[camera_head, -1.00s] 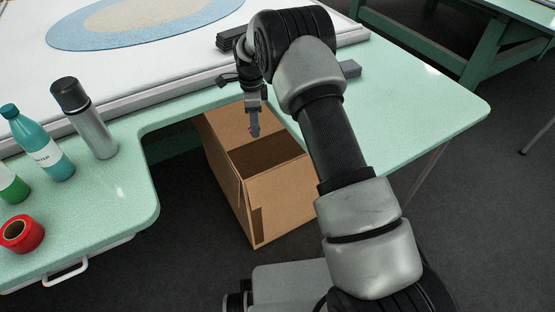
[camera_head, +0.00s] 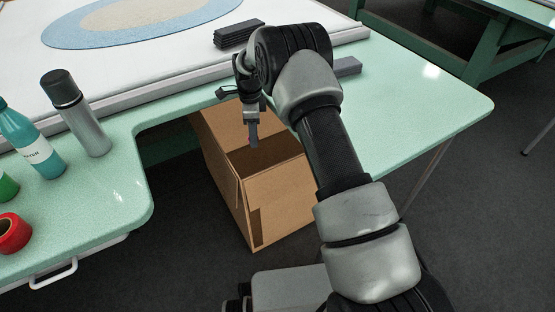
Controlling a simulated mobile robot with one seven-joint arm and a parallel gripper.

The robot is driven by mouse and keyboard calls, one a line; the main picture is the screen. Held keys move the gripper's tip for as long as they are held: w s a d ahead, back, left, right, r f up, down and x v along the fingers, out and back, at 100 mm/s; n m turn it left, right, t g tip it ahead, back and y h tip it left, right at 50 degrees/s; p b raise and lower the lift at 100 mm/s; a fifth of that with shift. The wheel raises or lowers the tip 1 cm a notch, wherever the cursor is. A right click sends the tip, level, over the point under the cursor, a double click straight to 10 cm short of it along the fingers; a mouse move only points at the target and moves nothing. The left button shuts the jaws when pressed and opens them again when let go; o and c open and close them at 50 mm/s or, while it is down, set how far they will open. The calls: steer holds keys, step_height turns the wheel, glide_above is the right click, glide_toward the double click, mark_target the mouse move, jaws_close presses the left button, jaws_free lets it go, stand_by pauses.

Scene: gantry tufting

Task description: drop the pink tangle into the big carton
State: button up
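The big carton (camera_head: 277,206) is an open brown cardboard box on the floor, in the notch of the green table. My gripper (camera_head: 253,143) points down over the carton's opening, its fingers seen nearly edge-on. A tiny bit of the pink tangle (camera_head: 251,142) shows at the fingertips and moves along with them, so the gripper appears shut on it. Most of the tangle is hidden by the fingers. The inside of the carton is dark and partly covered by my gripper and arm.
A steel flask (camera_head: 85,122), a teal bottle (camera_head: 32,142) and a red tape roll (camera_head: 13,233) stand on the table's left part. Dark grey bars (camera_head: 238,33) lie on the white frame behind.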

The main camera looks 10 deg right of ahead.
steer(key=o, duration=0.5)
step_height(320, 180, up, 17)
steer(key=p, duration=0.4)
steer(key=shift+r, duration=0.2)
steer(key=shift+r, duration=0.1)
